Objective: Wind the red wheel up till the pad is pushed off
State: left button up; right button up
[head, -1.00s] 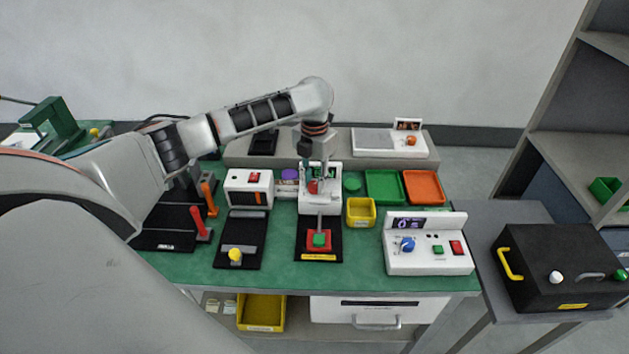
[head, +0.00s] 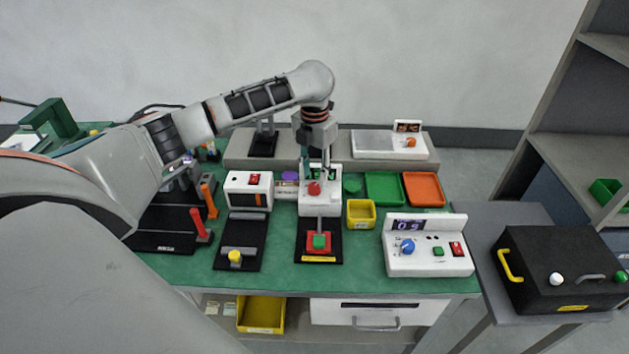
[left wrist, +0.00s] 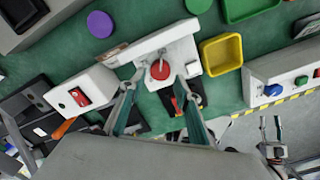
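The red wheel (head: 314,188) sits on the white unit (head: 320,204) in the middle of the green bench. A grey rod runs from this unit toward a red block on a black base (head: 303,250), with a green pad (head: 319,241) on top of the block. My left gripper (head: 316,172) points down just above and behind the wheel. In the left wrist view its fingers are spread, with the red wheel (left wrist: 160,69) showing between and beyond their tips, apparently untouched. My right gripper (left wrist: 271,123) shows small at the lower right there, its fingers apart.
A yellow bin (head: 360,213) stands right of the unit, and a white box with a red switch (head: 248,189) stands left. Green (head: 384,187) and orange (head: 424,188) trays lie behind right. A white control box with a blue knob (head: 428,255) is at front right.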

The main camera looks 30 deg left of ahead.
aim_at(314, 186)
pick_arm(q)
notch_tip(314, 186, up, 8)
dwell(0.8)
